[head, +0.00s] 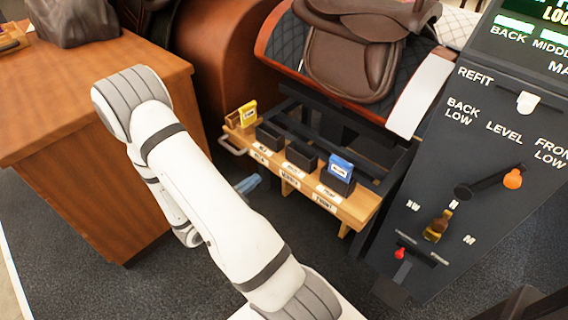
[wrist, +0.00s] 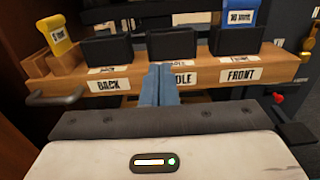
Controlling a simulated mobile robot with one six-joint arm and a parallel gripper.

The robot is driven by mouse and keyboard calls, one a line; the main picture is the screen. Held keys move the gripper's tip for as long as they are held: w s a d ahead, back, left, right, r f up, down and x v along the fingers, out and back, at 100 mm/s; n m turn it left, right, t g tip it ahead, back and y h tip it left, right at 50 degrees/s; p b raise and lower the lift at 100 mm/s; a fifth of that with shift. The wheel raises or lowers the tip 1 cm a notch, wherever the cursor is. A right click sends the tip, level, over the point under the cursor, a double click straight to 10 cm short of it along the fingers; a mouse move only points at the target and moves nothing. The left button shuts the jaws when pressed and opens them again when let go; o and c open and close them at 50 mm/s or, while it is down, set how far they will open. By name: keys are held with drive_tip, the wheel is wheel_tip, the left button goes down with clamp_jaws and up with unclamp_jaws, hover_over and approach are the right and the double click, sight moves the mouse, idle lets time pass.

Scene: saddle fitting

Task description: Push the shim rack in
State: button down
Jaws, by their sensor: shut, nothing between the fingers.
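The shim rack (head: 322,196) is a wooden rail under the saddle stand, with BACK, MIDDLE and FRONT labels on its front face. It also shows across the wrist view (wrist: 205,78). It carries three black pockets. A blue shim (head: 341,166) stands in the FRONT pocket, and a yellow shim (head: 246,113) stands in a wooden holder at the left end. My gripper (wrist: 161,68) has its blue fingers shut and empty, in front of the rack at the MIDDLE label. I cannot tell whether the fingertips touch the rack. In the head view the gripper is mostly hidden behind my arm.
A metal handle (head: 232,146) sticks out at the rack's left end. A brown saddle (head: 355,50) sits above on the stand. A wooden desk (head: 80,150) stands at the left, and a dark control panel (head: 470,190) with levers is at the right.

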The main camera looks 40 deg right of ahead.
sight(291, 150)
drive_tip(key=d+b, duration=0.1)
drive_tip(key=d, duration=0.3)
drive_tip(key=d+b, duration=0.1)
drive_tip(key=d, duration=0.4)
drive_tip(key=w+d+b, duration=0.1)
drive_tip(key=d, duration=0.4)
drive_tip(key=shift+w, duration=0.1)
